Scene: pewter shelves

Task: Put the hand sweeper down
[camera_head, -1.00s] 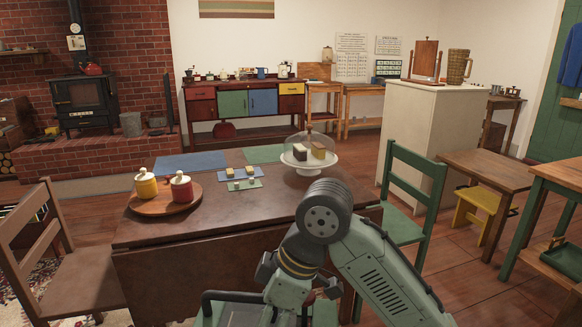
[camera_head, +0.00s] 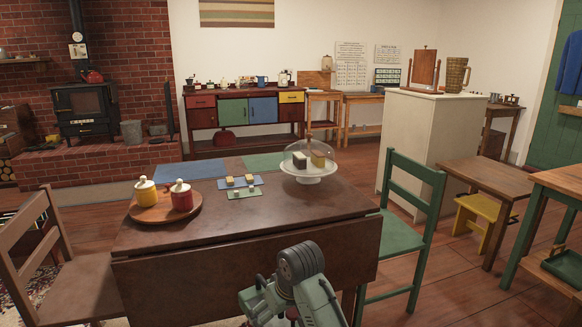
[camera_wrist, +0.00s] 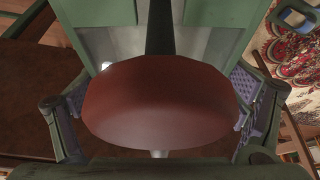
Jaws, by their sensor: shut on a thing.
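The hand sweeper (camera_wrist: 158,110) shows in the wrist view as a smooth, rounded, reddish-brown body that fills the middle of the picture. My gripper (camera_wrist: 160,92) is shut on it, with a purple-padded finger at its left and right sides. The sweeper's underside and far end are hidden. In the head view my arm is at the bottom centre, in front of the near edge of the dark brown table (camera_head: 290,208). The sweeper cannot be made out clearly there.
The table holds a round wooden tray (camera_head: 150,214) with yellow and red pots, small mats with blocks, and a glass-domed cake stand (camera_head: 309,177). Its front right top is bare. A brown chair (camera_head: 60,270) stands left, a green chair (camera_head: 408,230) right.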

